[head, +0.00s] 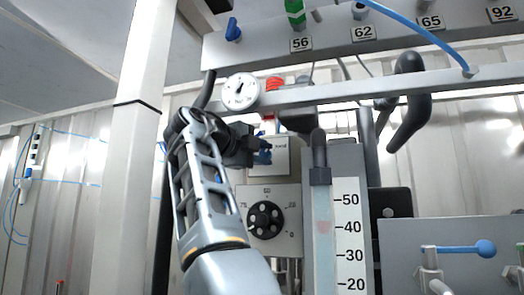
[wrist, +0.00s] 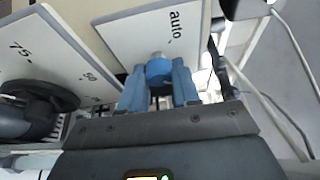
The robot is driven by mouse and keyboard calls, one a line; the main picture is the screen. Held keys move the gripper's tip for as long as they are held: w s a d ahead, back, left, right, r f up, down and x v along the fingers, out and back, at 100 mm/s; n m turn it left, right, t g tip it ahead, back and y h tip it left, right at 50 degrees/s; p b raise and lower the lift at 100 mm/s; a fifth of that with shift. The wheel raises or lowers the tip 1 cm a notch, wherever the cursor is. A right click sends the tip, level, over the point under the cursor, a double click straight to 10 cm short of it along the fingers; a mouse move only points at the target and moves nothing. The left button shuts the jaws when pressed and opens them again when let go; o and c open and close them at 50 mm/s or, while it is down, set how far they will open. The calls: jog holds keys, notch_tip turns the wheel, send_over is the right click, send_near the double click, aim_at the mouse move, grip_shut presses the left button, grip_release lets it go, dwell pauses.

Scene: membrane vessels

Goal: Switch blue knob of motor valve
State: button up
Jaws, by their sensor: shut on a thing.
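The blue knob (wrist: 159,71) sits on a light panel (wrist: 150,35) marked "auto" in the wrist view. My gripper (wrist: 160,80) has its two blue fingers on either side of the knob and is shut on it. In the head view my gripper (head: 264,151) reaches from the left to the front of the light valve box (head: 282,160), which carries a small word at its right. The knob is largely hidden there by the fingers, and its exact turn is hard to tell.
Below the box is a black dial (head: 265,220) on a numbered plate, also in the wrist view (wrist: 38,95). A tall scale (head: 348,235) stands to the right. A round gauge (head: 240,92) and a horizontal rail (head: 330,94) lie above. A white post (head: 130,150) stands left.

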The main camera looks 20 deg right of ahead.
jog(key=shift+f+m, duration=0.1)
jog(key=shift+m, duration=0.2)
jog(key=o, duration=1.1)
jog(key=shift+c, duration=0.2)
